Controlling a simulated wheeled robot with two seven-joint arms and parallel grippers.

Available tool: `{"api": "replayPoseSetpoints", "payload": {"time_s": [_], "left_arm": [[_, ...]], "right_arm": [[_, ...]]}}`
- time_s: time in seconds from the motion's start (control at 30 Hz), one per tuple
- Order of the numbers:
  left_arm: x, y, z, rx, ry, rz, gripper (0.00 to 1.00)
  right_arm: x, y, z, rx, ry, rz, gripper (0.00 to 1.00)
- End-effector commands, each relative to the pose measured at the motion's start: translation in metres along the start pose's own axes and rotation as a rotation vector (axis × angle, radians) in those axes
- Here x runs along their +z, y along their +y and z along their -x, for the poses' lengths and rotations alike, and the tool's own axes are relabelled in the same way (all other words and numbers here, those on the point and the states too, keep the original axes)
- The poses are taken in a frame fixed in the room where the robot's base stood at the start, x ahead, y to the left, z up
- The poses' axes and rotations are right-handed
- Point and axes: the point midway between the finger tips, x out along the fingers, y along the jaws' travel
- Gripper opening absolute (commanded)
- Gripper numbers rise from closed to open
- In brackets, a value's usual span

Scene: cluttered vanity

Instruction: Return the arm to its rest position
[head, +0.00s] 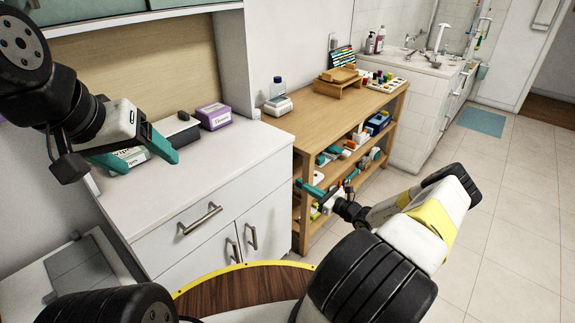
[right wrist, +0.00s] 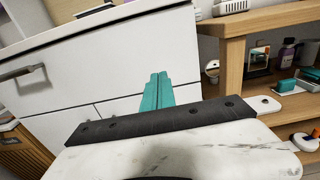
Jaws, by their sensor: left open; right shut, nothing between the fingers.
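My left gripper (head: 142,157) is at the left in the head view, with its teal fingers apart over the white counter (head: 238,145). A white and green box (head: 131,155) shows behind and between its fingers; I cannot tell whether they touch it. My right gripper (head: 306,186) is low in front of the wooden shelf unit (head: 345,105), off to the right of the white cabinet. In the right wrist view its teal fingers (right wrist: 157,92) are together with nothing between them. The cabinet front (right wrist: 115,75) and the shelf unit's wooden side (right wrist: 231,70) show beyond them.
A purple box (head: 213,116) and a dark-topped case (head: 177,130) stand on the counter. The shelves hold many small items. The tiled floor (head: 500,220) at the right is clear.

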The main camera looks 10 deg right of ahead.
Motion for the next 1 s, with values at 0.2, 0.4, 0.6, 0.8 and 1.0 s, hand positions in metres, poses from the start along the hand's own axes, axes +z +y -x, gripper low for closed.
{"api": "replayPoseSetpoints", "payload": {"time_s": [0.2, 0.4, 0.6, 0.8, 1.0], "left_arm": [[0.000, 0.000, 0.000, 0.000, 0.000, 0.000, 0.74], [0.000, 0.000, 0.000, 0.000, 0.000, 0.000, 0.74], [0.000, 0.000, 0.000, 0.000, 0.000, 0.000, 0.74], [0.000, 0.000, 0.000, 0.000, 0.000, 0.000, 0.74], [0.000, 0.000, 0.000, 0.000, 0.000, 0.000, 0.74]], "right_arm": [[0.010, 0.004, -0.001, 0.037, 0.009, 0.032, 0.00], [0.068, 0.035, -0.020, 0.257, 0.070, 0.228, 0.00], [0.136, 0.083, -0.028, 0.534, 0.156, 0.496, 0.00], [0.198, 0.129, -0.021, 0.775, 0.236, 0.767, 0.00], [0.256, 0.169, 0.000, 0.976, 0.312, 1.043, 0.00]]}}
